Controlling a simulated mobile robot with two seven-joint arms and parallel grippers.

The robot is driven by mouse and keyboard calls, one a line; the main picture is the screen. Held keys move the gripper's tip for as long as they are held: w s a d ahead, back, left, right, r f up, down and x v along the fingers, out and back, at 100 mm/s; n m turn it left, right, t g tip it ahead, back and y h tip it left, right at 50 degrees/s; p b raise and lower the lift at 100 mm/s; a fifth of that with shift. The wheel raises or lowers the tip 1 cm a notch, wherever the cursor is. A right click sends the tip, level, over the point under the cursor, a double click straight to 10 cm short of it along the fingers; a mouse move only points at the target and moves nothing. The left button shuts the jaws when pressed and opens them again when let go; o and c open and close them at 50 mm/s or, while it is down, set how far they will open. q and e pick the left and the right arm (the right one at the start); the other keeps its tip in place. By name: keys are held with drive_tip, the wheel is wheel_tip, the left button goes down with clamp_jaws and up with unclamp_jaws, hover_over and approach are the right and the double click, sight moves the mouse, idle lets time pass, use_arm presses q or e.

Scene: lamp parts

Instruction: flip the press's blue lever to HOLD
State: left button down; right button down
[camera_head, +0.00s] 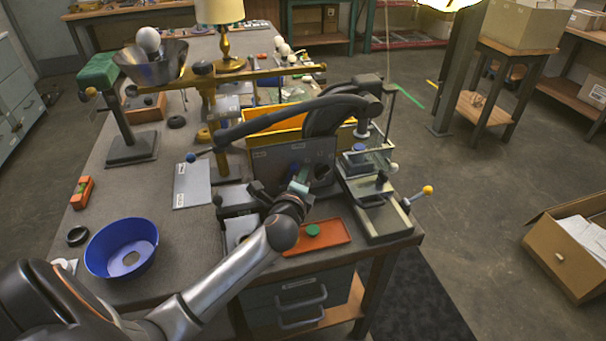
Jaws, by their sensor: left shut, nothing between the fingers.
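The press (330,112) stands at the back right of the bench, with a long dark curved arm reaching left. A small blue part (359,147) also shows on the grey unit at the right. I cannot tell which is the blue lever, nor read any HOLD mark. My left gripper (301,180) is shut and empty in front of the press's dark upright panel (270,163), apart from both blue parts. My right gripper is not in view.
A blue bowl (122,248) and an orange level (83,193) lie at the left of the bench. An orange tray (335,237) with a green piece lies beside my left wrist. A lever with a yellow knob (428,190) sticks out at the right. A lamp (220,12) stands behind.

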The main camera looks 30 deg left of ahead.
sight(292, 169)
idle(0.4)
use_arm(q)
drive_tip(key=shift+s+a+b, duration=0.1)
drive_tip(key=shift+b, duration=0.25)
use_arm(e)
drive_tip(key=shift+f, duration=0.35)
